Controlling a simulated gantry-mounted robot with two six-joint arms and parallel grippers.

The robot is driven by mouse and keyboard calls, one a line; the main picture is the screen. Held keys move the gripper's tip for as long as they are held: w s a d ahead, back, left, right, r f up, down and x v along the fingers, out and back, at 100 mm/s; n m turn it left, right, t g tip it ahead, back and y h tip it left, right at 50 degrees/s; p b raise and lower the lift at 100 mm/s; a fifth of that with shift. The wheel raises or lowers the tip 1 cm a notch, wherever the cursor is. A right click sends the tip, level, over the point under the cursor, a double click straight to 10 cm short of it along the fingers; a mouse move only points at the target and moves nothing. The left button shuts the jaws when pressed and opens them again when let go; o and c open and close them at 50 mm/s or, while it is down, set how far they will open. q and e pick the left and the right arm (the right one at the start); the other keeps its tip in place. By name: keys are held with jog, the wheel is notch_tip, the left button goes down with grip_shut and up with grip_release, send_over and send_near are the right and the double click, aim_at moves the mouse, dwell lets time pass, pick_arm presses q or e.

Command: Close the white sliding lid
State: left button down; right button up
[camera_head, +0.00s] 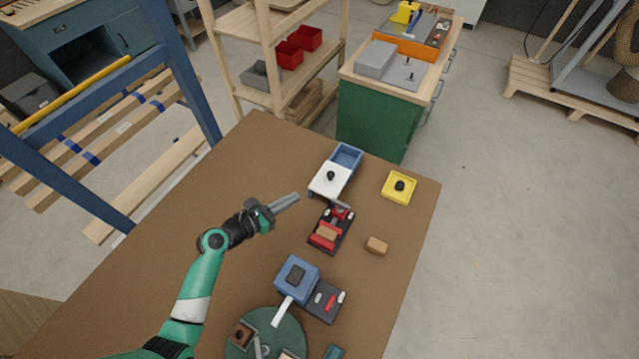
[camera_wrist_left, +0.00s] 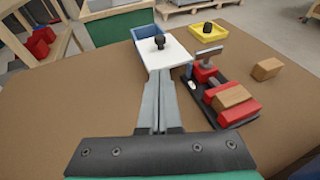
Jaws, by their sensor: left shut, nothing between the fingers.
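The white sliding lid (camera_head: 322,186) with a black knob (camera_head: 331,175) covers the near part of a blue box (camera_head: 347,154). The far part of the box is open. The lid also shows in the left wrist view (camera_wrist_left: 178,53), with the blue box wall (camera_wrist_left: 146,34) behind it. My left gripper (camera_head: 297,196) is shut and empty, to the left of the lid's near end. In the left wrist view its fingertips (camera_wrist_left: 158,73) overlap the lid's near edge; I cannot tell whether they touch. My right gripper is not in view.
A red clamp fixture (camera_head: 330,228) stands close to the lid's near side. A yellow tray (camera_head: 399,188) with a black knob is to the right, with a wooden block (camera_head: 377,246) nearer. A blue box on a dark base (camera_head: 297,279) stands nearer. The brown table (camera_head: 200,190) is clear on the left.

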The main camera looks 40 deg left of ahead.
aim_at(327, 177)
pick_arm(q)
jog(key=b+x, duration=0.1)
jog(key=x, duration=0.2)
jog(key=b+x, duration=0.1)
jog(key=x, duration=0.2)
jog(key=b+x, duration=0.1)
jog(key=x, duration=0.3)
jog(key=shift+w+r+b, duration=0.15)
jog(key=shift+r+b, duration=0.1)
jog(key=shift+b, duration=0.1)
jog(key=shift+w+r, duration=0.1)
jog(key=shift+w, duration=0.35)
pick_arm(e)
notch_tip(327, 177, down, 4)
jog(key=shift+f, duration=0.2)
